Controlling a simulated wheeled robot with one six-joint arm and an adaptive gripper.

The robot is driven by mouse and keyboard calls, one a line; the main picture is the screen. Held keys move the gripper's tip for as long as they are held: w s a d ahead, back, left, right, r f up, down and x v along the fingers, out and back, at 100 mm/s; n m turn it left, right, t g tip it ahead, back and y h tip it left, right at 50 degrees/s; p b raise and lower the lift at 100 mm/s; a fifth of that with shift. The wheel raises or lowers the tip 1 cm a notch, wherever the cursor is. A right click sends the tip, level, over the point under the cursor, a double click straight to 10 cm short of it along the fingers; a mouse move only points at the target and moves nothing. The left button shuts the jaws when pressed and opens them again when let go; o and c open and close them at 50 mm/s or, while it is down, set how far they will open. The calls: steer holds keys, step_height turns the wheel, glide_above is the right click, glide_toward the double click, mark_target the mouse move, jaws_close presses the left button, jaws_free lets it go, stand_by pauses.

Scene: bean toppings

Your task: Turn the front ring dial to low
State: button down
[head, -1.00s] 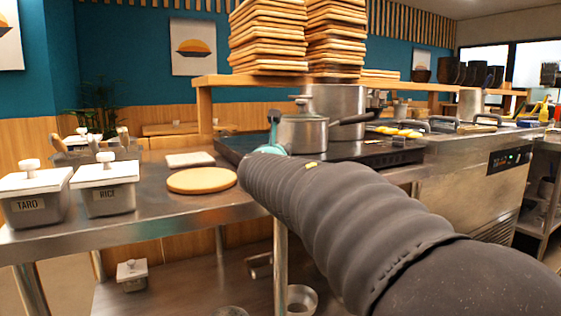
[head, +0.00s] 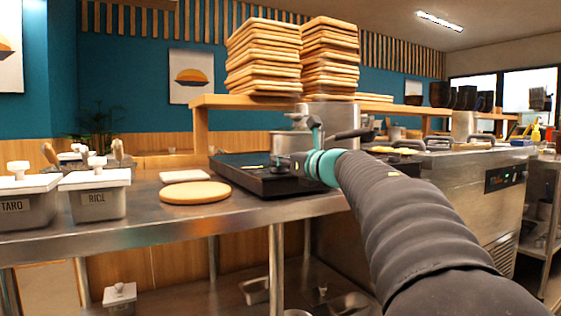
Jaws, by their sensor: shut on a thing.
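The black cooktop (head: 230,167) stands on the steel counter, its front edge partly behind my arm. A lidded pot (head: 287,143) and a taller pot (head: 345,114) stand on it. I cannot make out the front ring dial or its setting.
A round wooden board (head: 195,193) and a white square (head: 183,176) lie left of the cooktop. White-lidded tubs marked TARO (head: 25,207) and RICE (head: 95,199) stand further left. Stacked wooden trays (head: 263,60) sit on the shelf (head: 231,101) above the cooktop.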

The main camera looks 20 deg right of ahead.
steer(key=shift+d+n+g+y, duration=0.1)
steer(key=shift+n+g+y, duration=0.6)
steer(key=shift+n+y, duration=0.65)
steer(key=shift+y, duration=0.35)
steer(key=c, duration=1.1)
jaws_free()
steer(key=shift+w, duration=0.1)
steer(key=shift+d, duration=0.1)
steer(key=v, duration=1.2)
steer(key=shift+m, duration=0.25)
